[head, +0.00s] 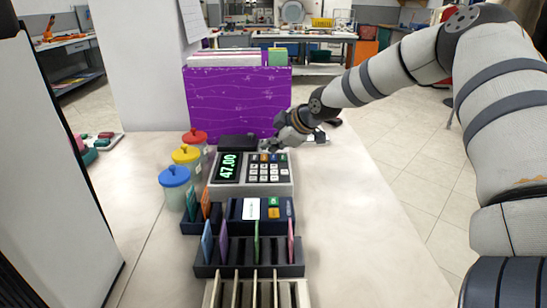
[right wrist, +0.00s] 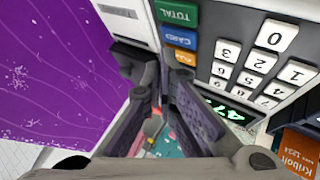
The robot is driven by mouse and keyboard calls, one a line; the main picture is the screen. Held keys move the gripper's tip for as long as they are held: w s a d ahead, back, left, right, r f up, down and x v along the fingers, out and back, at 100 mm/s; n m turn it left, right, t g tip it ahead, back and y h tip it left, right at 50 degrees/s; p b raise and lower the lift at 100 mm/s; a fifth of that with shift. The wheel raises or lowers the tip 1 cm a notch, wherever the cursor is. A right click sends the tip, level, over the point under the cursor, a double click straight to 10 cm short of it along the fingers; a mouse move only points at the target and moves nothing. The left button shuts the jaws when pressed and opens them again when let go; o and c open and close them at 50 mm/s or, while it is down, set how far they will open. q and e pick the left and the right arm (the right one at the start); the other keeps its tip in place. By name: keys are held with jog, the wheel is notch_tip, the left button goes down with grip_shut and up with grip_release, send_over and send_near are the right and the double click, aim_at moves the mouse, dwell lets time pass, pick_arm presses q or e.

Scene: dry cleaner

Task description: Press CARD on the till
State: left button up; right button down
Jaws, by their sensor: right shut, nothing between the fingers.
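The till (head: 225,187) stands on the counter, its display reading 47.00. A row of coloured keys runs along the back of its keypad. In the right wrist view, upside down, the blue CARD key (right wrist: 178,39) lies between the green TOTAL key (right wrist: 176,13) and an orange key (right wrist: 180,60). My right gripper (head: 271,147) is shut and empty at the till's back edge. In the right wrist view its fingertips (right wrist: 148,68) appear beside the orange key and a little off CARD. I cannot tell whether they touch the till. My left gripper is not in view.
A purple box (head: 235,100) of files stands behind the till. Jars with blue (head: 174,176), yellow and red lids stand to its left. A card terminal (head: 235,210) and a slotted rack (head: 250,270) are in front. The counter's right side (head: 345,220) is clear.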

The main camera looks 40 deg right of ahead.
aim_at(272, 158)
jog(key=shift+f, duration=0.4)
jog(key=shift+f, duration=0.4)
dwell(0.6)
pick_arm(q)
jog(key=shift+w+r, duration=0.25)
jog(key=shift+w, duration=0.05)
pick_arm(e)
jog(key=shift+r, duration=0.85)
jog(key=shift+r+p, duration=0.8)
jog(key=shift+r, duration=1.75)
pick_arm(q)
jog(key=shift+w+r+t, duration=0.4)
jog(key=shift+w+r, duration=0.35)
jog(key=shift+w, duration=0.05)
pick_arm(e)
jog(key=shift+f, duration=0.1)
